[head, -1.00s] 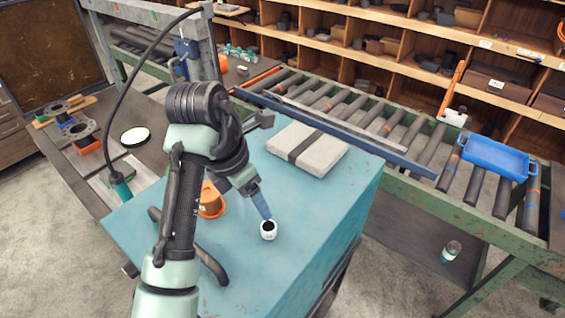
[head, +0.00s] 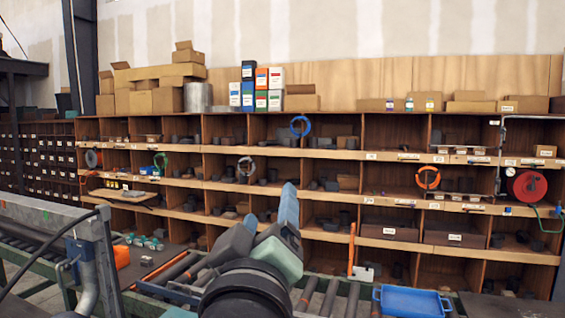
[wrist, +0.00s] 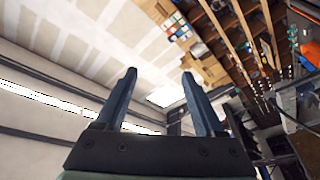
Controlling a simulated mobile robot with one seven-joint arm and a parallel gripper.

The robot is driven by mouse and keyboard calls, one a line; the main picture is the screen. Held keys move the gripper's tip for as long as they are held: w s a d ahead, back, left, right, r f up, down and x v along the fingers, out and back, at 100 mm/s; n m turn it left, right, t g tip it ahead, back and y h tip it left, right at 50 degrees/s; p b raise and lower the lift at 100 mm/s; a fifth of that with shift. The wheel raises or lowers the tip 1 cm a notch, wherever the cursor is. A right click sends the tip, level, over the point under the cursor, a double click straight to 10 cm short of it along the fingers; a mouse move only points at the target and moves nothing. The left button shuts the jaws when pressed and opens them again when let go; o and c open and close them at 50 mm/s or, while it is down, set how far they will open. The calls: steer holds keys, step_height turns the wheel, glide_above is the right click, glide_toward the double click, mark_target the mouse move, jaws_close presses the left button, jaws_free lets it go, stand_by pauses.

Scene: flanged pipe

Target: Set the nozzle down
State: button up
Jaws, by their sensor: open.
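My gripper (head: 288,192) is raised in front of the shelving in the head view, its blue fingers pointing up. In the wrist view my gripper (wrist: 159,73) has its two fingers spread apart, with nothing between them. The nozzle is not in view in either current frame, and the teal worktop does not show either.
A wooden pigeonhole rack (head: 345,155) with many small parts fills the back. In front of it runs a roller conveyor (head: 310,294) with a blue tray (head: 412,301) at the right. Cardboard boxes (head: 160,100) stand on top of the rack.

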steer(key=s+d+r+m+t+y, duration=0.1)
steer(key=s+r+m+t, duration=0.6)
steer(key=s+r, duration=0.5)
steer(key=s, duration=0.2)
steer(key=shift+s+d+r, duration=0.15)
steer(key=shift+s+d, duration=0.15)
steer(key=shift+s, duration=0.1)
steer(key=shift+m, duration=0.3)
step_height(320, 180, down, 8)
steer(key=b, duration=0.8)
steer(key=shift+w, duration=0.1)
steer(key=shift+c, duration=0.2)
steer(key=shift+a, duration=0.1)
steer(key=shift+c, duration=1.3)
steer(key=shift+a, duration=0.1)
steer(key=shift+c, duration=0.2)
